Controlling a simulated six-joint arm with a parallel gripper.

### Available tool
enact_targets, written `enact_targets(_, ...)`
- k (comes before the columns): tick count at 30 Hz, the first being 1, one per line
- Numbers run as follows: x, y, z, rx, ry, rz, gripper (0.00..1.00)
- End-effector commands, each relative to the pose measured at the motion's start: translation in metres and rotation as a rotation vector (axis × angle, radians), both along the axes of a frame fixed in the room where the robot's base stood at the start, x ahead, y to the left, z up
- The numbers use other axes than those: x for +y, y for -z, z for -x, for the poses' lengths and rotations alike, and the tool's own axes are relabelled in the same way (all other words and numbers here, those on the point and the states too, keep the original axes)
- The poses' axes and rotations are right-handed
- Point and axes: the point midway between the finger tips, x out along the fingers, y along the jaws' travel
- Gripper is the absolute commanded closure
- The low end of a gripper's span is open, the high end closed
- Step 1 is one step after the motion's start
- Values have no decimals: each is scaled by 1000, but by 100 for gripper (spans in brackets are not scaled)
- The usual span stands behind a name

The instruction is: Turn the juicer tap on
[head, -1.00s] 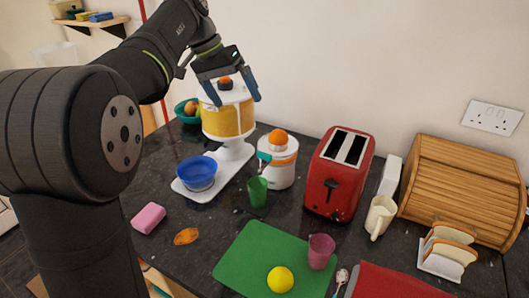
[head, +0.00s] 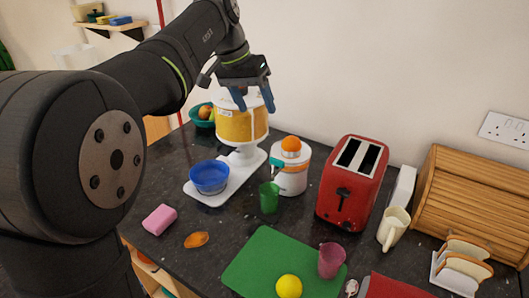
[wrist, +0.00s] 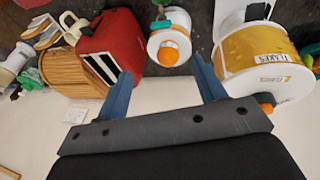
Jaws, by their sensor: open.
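The juicer (head: 292,180) is a white cylinder with an orange on top, standing on the dark counter between the dispenser and the toaster. Its teal tap (head: 277,162) is on the front left side. A green cup (head: 269,197) stands below the tap. In the wrist view, the juicer (wrist: 168,42) shows beyond the gap between the fingers, with the teal tap (wrist: 160,25) behind it. My gripper (head: 255,104) is open and empty, with blue fingers, high over the cereal dispenser and apart from the juicer. Its fingers also show in the wrist view (wrist: 162,68).
The yellow-filled cereal dispenser (head: 240,126) stands left of the juicer, with a blue bowl (head: 209,177) on its base. A red toaster (head: 352,185) stands close on the right. A green board (head: 262,258) lies in front. Free counter shows left of the green cup.

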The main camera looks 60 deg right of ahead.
Motion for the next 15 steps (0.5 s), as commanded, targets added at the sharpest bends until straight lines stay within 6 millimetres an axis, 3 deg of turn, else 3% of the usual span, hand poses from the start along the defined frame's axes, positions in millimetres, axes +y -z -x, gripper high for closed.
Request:
enact_targets(1,6,0,12,-42,1,23,36)
enact_targets(6,20,5,33,-166,-4,96,36)
enact_targets(15,22,19,40,-225,-3,135,36)
